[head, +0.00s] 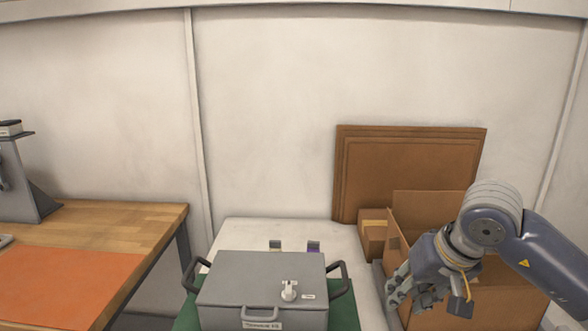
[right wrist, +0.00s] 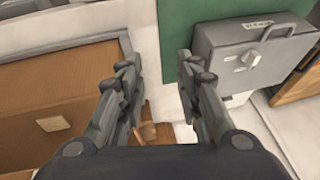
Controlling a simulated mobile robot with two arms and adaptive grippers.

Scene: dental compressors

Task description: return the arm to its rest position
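My right arm comes in from the right in the head view. Its gripper (head: 398,291) hangs over the right part of the white table, beside an open cardboard box. In the right wrist view the two fingers of the right gripper (right wrist: 158,100) stand wide apart with nothing between them. A grey metal case (head: 262,285) with black side handles and a white knob on its lid stands to the left of the gripper. The case also shows at the upper right of the right wrist view (right wrist: 225,60). My left gripper is out of view.
An open cardboard box (head: 428,207) and flat brown panels (head: 410,160) stand at the right by the wall. The case stands on a green mat (head: 345,313) on the white table (head: 290,231). A wooden workbench (head: 130,222) with an orange mat (head: 65,285) is at the left.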

